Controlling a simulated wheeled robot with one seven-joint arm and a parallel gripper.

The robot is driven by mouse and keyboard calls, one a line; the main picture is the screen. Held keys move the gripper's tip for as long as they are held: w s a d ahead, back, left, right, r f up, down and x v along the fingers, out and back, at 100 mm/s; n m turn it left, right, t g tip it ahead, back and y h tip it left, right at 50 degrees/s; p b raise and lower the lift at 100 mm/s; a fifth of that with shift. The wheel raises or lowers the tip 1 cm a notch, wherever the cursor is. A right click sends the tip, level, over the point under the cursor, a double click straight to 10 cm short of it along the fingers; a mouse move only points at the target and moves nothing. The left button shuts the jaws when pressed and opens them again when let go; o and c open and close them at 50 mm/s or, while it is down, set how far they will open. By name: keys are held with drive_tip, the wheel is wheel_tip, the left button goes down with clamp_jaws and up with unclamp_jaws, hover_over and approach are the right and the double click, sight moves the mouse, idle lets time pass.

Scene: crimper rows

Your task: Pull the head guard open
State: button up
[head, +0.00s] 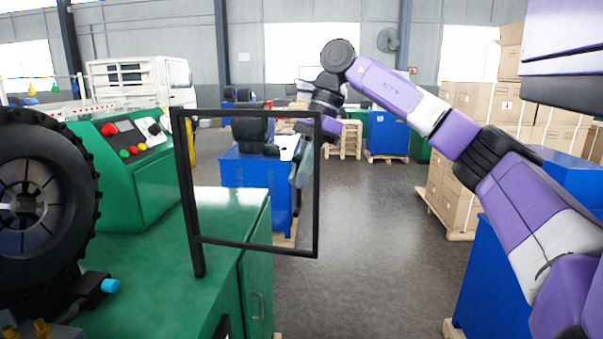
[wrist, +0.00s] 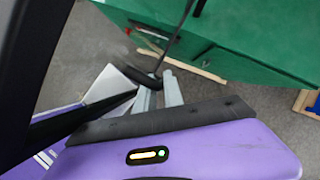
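The head guard (head: 256,247) is a black frame with a clear panel. In the head view it stands upright on a post at the green machine's edge, its panel reaching right over the floor. My gripper (head: 302,172) is near the frame's right side bar, partly seen through the panel. In the wrist view my gripper's two pale fingers (wrist: 158,84) have a narrow gap between them. A dark bar of the guard (wrist: 177,38) comes down to the fingertips. I cannot tell whether the fingers grip it.
The green machine (head: 150,190) with its control panel and round black crimping head (head: 40,195) fills the left. A blue machine (head: 238,175) stands beyond the guard. Cardboard boxes (head: 470,100) and a blue cabinet (head: 490,270) are at right. The grey floor (head: 370,240) between is clear.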

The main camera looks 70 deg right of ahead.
sight(312, 139)
drive_tip(key=o, duration=0.3)
drive_tip(key=shift+w+a, duration=0.15)
drive_tip(key=shift+o, duration=0.2)
drive_tip(key=shift+s+d+r, duration=0.2)
drive_tip(key=shift+r, duration=0.05)
drive_tip(key=b+v, duration=0.1)
drive_tip(key=v, duration=0.6)
